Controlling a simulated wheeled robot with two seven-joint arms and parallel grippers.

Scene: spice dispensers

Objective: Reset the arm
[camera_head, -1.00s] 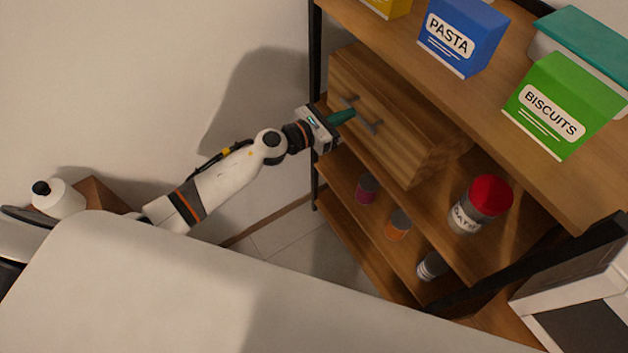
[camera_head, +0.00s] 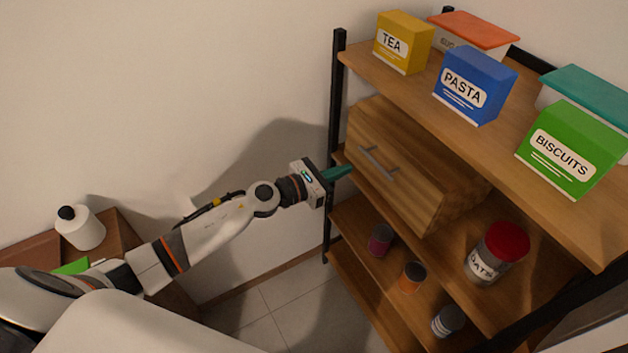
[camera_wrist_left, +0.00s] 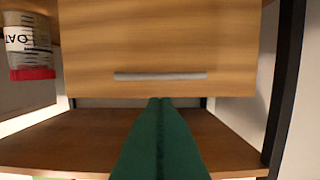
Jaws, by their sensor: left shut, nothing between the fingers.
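My left gripper (camera_head: 348,171) is shut and empty, its green fingers together just in front of the wooden drawer box (camera_head: 410,183) on the shelf. The box has a grey bar handle (camera_head: 378,162). In the left wrist view the closed fingers (camera_wrist_left: 160,104) point at the box front (camera_wrist_left: 160,40), just past the handle (camera_wrist_left: 160,76) in the picture, and seem apart from it. My right gripper is in neither view.
The wooden shelf unit (camera_head: 440,75) has black posts. Its top holds tea (camera_head: 402,42), pasta (camera_head: 474,84) and biscuits (camera_head: 562,150) boxes. An oats jar (camera_head: 496,253) stands right of the drawer box. Several small spice jars (camera_head: 411,277) stand lower. Free room lies left of the shelf.

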